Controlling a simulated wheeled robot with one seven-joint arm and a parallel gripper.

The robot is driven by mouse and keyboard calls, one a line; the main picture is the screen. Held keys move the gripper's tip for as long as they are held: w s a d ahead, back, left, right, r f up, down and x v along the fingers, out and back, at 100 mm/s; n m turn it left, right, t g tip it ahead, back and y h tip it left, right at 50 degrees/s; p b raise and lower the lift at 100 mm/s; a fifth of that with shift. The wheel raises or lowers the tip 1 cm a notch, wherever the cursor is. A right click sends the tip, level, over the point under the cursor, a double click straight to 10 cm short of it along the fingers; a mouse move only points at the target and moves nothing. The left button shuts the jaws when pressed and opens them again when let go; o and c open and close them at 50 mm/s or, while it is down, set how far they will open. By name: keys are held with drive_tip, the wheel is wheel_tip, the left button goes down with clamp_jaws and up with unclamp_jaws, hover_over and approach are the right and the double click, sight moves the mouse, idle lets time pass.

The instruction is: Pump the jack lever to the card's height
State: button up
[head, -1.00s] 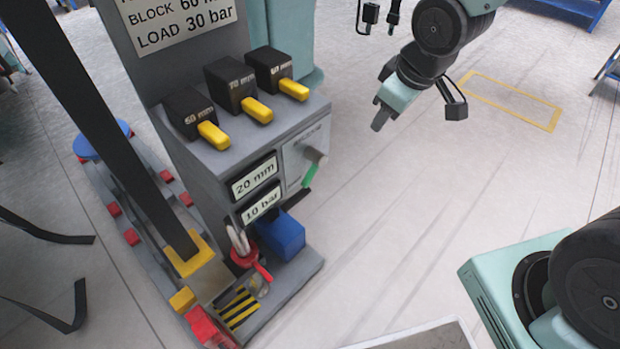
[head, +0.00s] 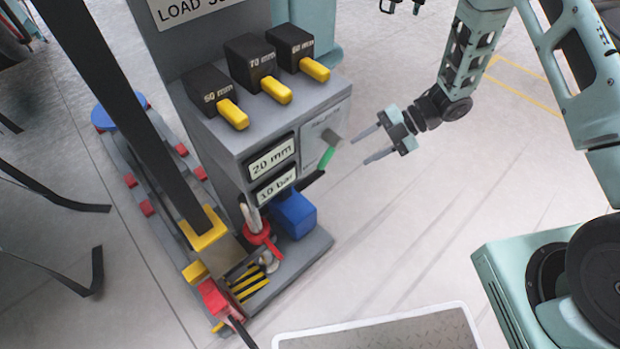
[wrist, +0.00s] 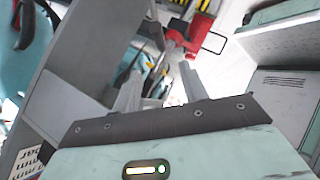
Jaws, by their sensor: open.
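A grey machine carries two displays: the upper display (head: 271,158) reads 20 mm, the lower display (head: 274,184) reads 10 bar. The card (head: 190,8) is cut off at the top; only its LOAD line shows. A red part (head: 212,297) with a dark bar stands at the base; I cannot tell which is the jack lever. My gripper (head: 366,147) is open and empty, right of the green grip and apart from it. The wrist view shows its open fingers (wrist: 158,85).
Three black blocks with yellow handles (head: 262,70) sit on the machine's top. A silver plate (head: 390,335) lies at the bottom.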

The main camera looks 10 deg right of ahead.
sight(315, 177)
drive_tip(key=b+x, duration=0.4)
drive_tip(key=x, duration=1.3)
drive_tip(key=shift+d+f, duration=0.1)
clamp_jaws()
